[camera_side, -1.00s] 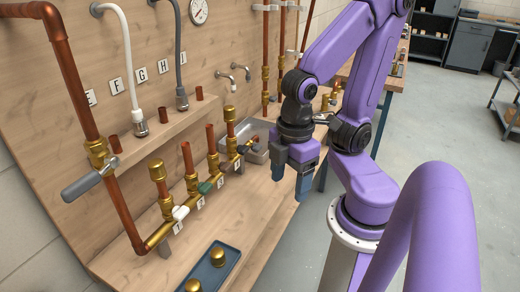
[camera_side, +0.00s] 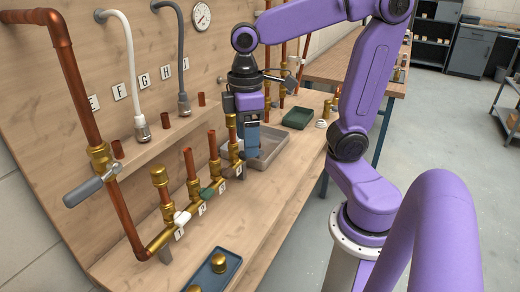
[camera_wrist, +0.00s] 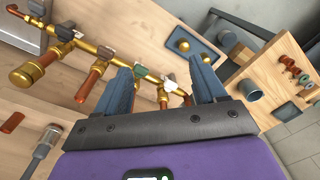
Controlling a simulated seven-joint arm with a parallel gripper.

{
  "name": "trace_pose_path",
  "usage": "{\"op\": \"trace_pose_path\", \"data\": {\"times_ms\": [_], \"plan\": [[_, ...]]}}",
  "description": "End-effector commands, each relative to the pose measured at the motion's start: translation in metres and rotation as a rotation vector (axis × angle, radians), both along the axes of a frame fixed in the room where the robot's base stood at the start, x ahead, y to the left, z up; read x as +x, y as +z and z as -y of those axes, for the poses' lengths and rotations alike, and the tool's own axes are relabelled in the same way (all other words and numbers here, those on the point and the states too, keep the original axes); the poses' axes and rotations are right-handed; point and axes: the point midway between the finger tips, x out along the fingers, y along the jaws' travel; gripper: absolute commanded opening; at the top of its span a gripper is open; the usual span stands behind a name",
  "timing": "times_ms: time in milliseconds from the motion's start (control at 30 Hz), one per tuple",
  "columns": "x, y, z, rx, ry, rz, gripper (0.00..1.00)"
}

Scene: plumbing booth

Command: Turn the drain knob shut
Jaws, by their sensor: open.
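A brass manifold (camera_side: 162,238) with upright copper and brass stubs runs along the bench. It carries a white knob (camera_side: 182,218) and a green knob (camera_side: 207,193) beside small number tags. In the wrist view the white knob (camera_wrist: 170,85) and green knob (camera_wrist: 142,71) show beyond my fingers, and a dark knob (camera_wrist: 67,31) sits farther left on the manifold. I cannot tell by marking which is the drain knob. My gripper (camera_side: 247,156) points down by the manifold's far end, hiding part of it. Its fingers (camera_wrist: 162,72) are apart, with nothing clearly held between them.
A blue tray (camera_side: 205,281) with brass caps is at the front. A copper pipe (camera_side: 75,90) with a grey lever (camera_side: 83,192) stands left. Two hoses hang above a shelf.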

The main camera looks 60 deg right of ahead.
Motion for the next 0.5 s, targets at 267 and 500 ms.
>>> {"op": "trace_pose_path", "data": {"times_ms": [267,500], "plan": [[0.071,0.002,0.060,0.012,-0.236,-0.022,0.70],[0.113,-0.001,0.137,0.030,-0.427,-0.034,0.70]]}}
